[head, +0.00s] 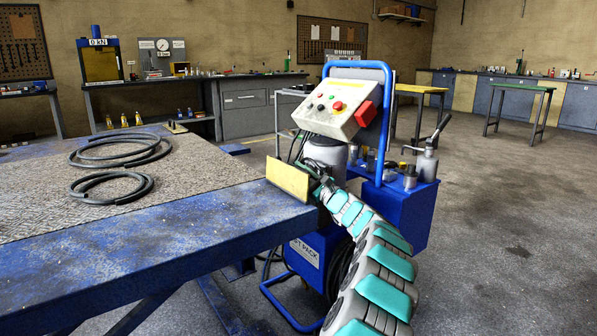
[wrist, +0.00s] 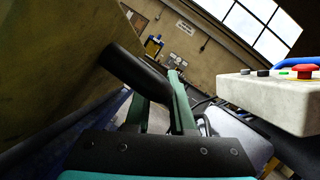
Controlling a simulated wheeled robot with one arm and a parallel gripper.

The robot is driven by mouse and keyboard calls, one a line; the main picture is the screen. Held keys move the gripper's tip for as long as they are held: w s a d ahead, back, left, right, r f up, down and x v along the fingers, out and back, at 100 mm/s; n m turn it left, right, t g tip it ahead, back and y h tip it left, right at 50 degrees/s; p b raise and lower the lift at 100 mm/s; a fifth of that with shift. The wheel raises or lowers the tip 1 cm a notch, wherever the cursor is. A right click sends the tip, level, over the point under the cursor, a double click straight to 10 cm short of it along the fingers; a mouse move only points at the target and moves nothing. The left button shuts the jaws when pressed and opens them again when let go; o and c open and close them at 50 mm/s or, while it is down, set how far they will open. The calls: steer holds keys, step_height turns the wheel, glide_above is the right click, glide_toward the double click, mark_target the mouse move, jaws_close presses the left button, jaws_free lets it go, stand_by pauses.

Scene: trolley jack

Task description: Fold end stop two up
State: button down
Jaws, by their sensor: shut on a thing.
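The end stop is a yellow plate (head: 288,176) at the near right end of the blue platform (head: 150,229). It rises above the deck with its broad face toward the right end. In the wrist view the plate (wrist: 58,48) fills the upper left, large and close. A dark round bar (wrist: 133,74) sticks out from it. My gripper (head: 318,186) is beside the plate's right side in the head view. In the wrist view my gripper (wrist: 165,98) is shut on the dark bar, its fingers on either side. The plate's hinge is hidden.
A blue power pack trolley (head: 408,212) with a control box (head: 341,107) stands close behind my gripper; the box (wrist: 268,98) also shows at right in the wrist view. Coiled black hoses (head: 118,152) lie on the deck. The floor at right is open.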

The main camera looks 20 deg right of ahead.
steer(key=shift+d, duration=0.1)
steer(key=c, duration=0.8)
jaws_free()
steer(key=shift+o, duration=0.2)
steer(key=v, duration=0.7)
steer(key=shift+s+d+f+b, duration=0.15)
steer(key=shift+s+b, duration=0.15)
steer(key=shift+b, duration=0.1)
